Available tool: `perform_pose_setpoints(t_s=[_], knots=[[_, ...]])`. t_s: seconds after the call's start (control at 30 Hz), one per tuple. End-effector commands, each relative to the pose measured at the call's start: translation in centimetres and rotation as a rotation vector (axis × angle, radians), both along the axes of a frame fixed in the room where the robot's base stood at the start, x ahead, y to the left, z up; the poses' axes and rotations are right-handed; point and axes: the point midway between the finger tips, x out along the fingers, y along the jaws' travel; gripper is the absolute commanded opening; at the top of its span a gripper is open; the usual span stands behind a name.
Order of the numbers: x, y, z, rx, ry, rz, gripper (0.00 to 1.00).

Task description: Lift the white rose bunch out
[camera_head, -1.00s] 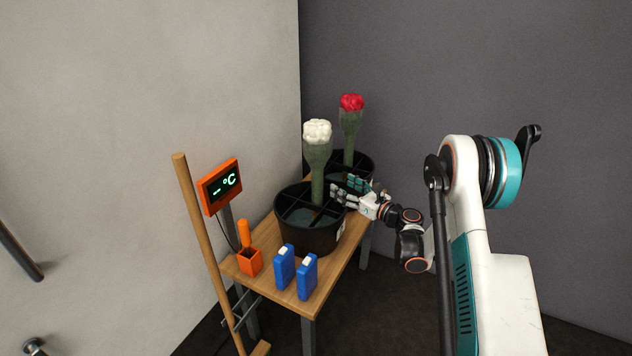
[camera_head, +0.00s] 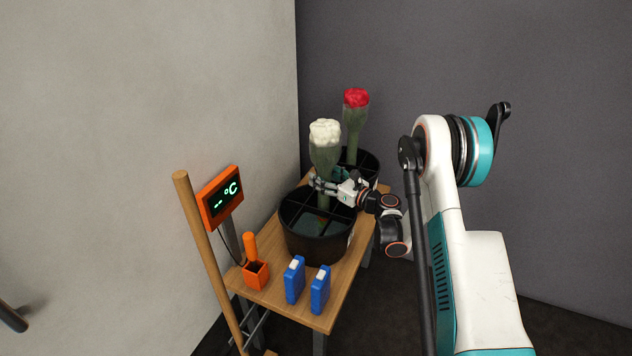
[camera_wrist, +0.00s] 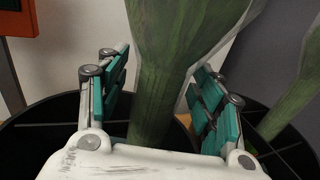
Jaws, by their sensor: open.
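The white rose bunch (camera_head: 325,138) stands upright in the nearer black bucket (camera_head: 316,246), its green wrapped stems narrowing downward into a divided compartment. My gripper (camera_head: 326,184) is at the stems, just above the bucket's rim. In the wrist view, the green stems (camera_wrist: 160,85) pass between my two teal-padded fingers, and my gripper (camera_wrist: 160,100) is open around them. A gap shows on the left side; the right finger is close to the stems, and I cannot tell whether it touches. The lower stem ends are hidden.
A second black bucket (camera_head: 368,160) behind holds a red bunch (camera_head: 356,98). On the wooden table (camera_head: 281,289) stand two blue bottles (camera_head: 295,280) and an orange holder (camera_head: 256,275). An orange display (camera_head: 220,197) and a wooden pole (camera_head: 207,255) are at the left.

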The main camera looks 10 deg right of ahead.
Motion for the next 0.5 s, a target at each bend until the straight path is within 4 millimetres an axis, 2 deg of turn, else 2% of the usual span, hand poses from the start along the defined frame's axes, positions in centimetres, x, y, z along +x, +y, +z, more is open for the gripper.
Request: perform_pose_setpoints(t_s=[0.2, 0.27, 0.47, 0.5], knots=[[-0.03, -0.03, 0.01, 0.000, 0.000, -0.001, 0.61], [-0.03, -0.03, 0.00, 0.000, 0.000, -0.001, 0.49], [-0.02, -0.03, 0.00, 0.000, 0.000, -0.001, 0.04], [-0.02, -0.03, 0.00, 0.000, 0.000, -0.001, 0.02]])
